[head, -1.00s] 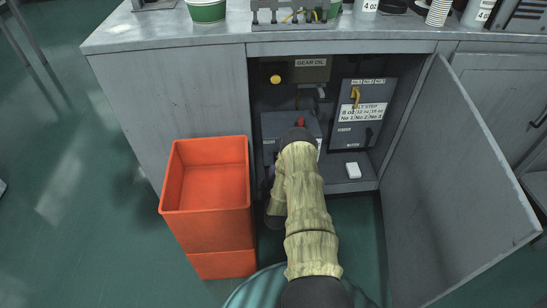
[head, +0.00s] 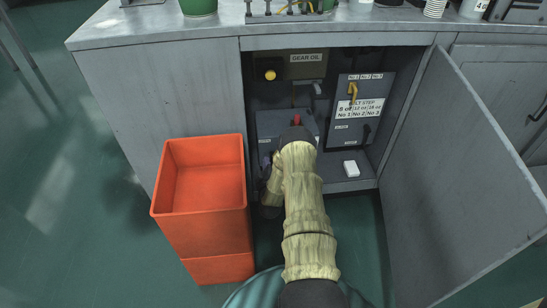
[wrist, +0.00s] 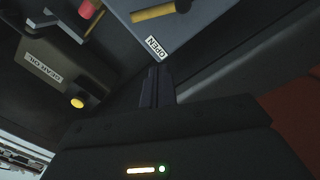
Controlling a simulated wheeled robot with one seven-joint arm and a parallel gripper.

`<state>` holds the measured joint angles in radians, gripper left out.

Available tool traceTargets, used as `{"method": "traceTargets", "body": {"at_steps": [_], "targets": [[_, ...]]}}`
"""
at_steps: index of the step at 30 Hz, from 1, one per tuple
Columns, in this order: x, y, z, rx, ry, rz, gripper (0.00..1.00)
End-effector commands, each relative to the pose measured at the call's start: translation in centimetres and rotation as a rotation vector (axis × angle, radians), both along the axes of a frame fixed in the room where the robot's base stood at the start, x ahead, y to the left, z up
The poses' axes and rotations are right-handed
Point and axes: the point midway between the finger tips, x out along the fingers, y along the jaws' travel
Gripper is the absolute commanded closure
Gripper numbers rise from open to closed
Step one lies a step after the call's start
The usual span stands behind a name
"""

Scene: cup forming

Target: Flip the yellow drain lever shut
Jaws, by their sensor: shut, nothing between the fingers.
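The yellow drain lever (wrist: 154,12) shows at the top of the wrist view, on a grey box (wrist: 205,30) beside a white OPEN label (wrist: 153,47). Its far end meets a dark pivot at the top edge. My gripper (wrist: 156,72) is shut and empty, its fingertips below the OPEN label in the picture and apart from the lever. In the head view the grey box (head: 272,125) stands in the open cabinet. My arm covers its front there, so the drain lever and my fingertips are hidden.
An orange bin (head: 200,225) stands left of my arm. The open cabinet door (head: 460,165) is on the right.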

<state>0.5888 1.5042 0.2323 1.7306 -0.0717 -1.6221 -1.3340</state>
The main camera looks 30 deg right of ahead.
Motion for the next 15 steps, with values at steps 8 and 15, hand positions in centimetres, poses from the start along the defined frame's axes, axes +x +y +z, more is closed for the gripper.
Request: {"method": "traceTargets", "body": {"at_steps": [8,15], "targets": [[4.4,-2.5,-0.3,0.000,-0.005,-0.002,1.00],[4.1,-5.3,-1.8,0.001,0.000,-0.002,1.00]]}}
